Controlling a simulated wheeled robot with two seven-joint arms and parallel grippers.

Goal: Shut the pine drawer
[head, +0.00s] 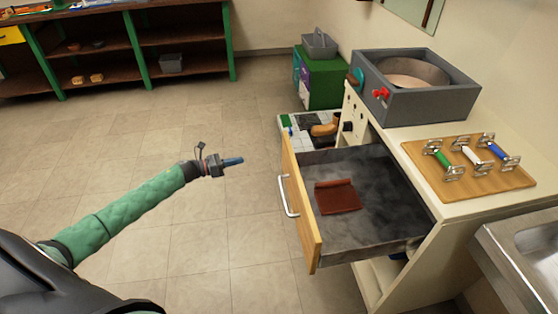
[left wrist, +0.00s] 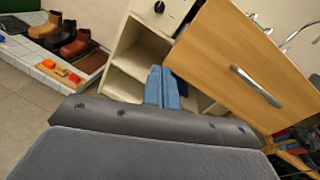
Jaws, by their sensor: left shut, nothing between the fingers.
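The pine drawer (head: 301,205) stands pulled well out of the cream cabinet, with a pale wood front and a silver bar handle (head: 288,196). A reddish-brown folded piece (head: 337,197) lies on its dark grey floor. In the left wrist view the drawer front (left wrist: 235,60) fills the upper right, with its handle (left wrist: 257,86) tilted. My left gripper (head: 233,161) is shut and empty, out in front of the drawer and to the left of the handle, apart from it. Its blue fingers (left wrist: 162,88) show together in the left wrist view. My right gripper is not in view.
A grey box with a round basin (head: 413,98) and a wooden board with several coloured clamps (head: 467,167) stand on the counter. A low tiled stand with boots (head: 322,130) is beyond the drawer. Open floor lies around my left arm.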

